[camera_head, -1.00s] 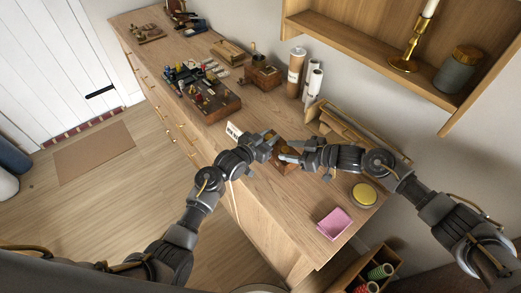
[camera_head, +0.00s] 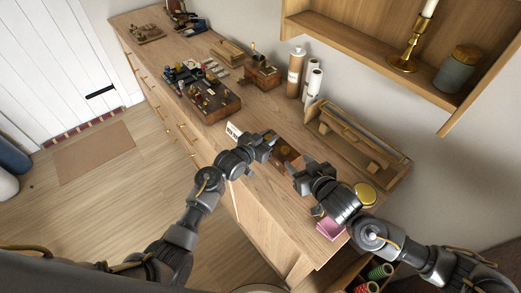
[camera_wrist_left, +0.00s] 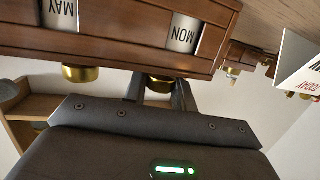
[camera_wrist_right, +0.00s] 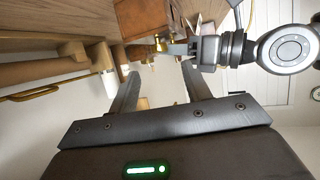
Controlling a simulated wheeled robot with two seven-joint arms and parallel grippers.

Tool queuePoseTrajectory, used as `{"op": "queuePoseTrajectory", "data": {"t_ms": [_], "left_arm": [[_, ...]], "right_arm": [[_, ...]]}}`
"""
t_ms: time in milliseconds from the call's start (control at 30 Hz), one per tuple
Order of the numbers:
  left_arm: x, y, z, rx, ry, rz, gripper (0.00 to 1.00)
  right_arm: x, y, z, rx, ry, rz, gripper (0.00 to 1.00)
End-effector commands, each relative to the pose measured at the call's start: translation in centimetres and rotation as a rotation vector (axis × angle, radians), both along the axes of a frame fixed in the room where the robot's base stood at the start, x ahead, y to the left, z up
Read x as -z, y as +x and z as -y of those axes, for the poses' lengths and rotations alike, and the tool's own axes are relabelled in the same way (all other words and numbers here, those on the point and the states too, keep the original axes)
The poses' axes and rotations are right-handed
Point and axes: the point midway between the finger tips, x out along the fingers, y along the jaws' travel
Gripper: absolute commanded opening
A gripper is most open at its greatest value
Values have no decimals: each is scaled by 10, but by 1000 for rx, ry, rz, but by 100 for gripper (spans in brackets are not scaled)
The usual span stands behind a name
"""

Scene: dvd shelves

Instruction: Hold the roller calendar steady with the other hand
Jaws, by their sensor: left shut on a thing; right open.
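The roller calendar (camera_head: 287,152) is a brown wooden box on the bench, partly hidden behind my grippers in the head view. In the left wrist view the calendar (camera_wrist_left: 120,40) shows MAY and MON in its windows, with two brass knobs below them. My left gripper (camera_head: 271,139) is shut on the calendar at the knob under MON (camera_wrist_left: 160,83). My right gripper (camera_head: 301,168) is open and empty, apart from the calendar on its near right side. In the right wrist view the calendar (camera_wrist_right: 140,18) and my left gripper (camera_wrist_right: 182,48) show beyond its open fingers.
A white card (camera_head: 233,131) stands just left of the calendar. A wooden rack (camera_head: 358,140) lies along the wall. A yellow-topped round tin (camera_head: 367,193) and a pink pad (camera_head: 328,230) sit near my right arm. A wall shelf (camera_head: 400,60) hangs above.

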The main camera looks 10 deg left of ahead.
Motion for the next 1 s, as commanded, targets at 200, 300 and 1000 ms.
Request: {"op": "queuePoseTrajectory", "data": {"t_ms": [200,300,1000], "left_arm": [[1,-1,1,2,2,-1,0],[1,0,1,2,1,-1,0],[1,0,0,1,1,0,0]], "right_arm": [[-18,-39,22,0,2,-2,48],[-28,-28,1,-110,-100,91,48],[-57,-7,-113,-1028,-1008,872,48]]}}
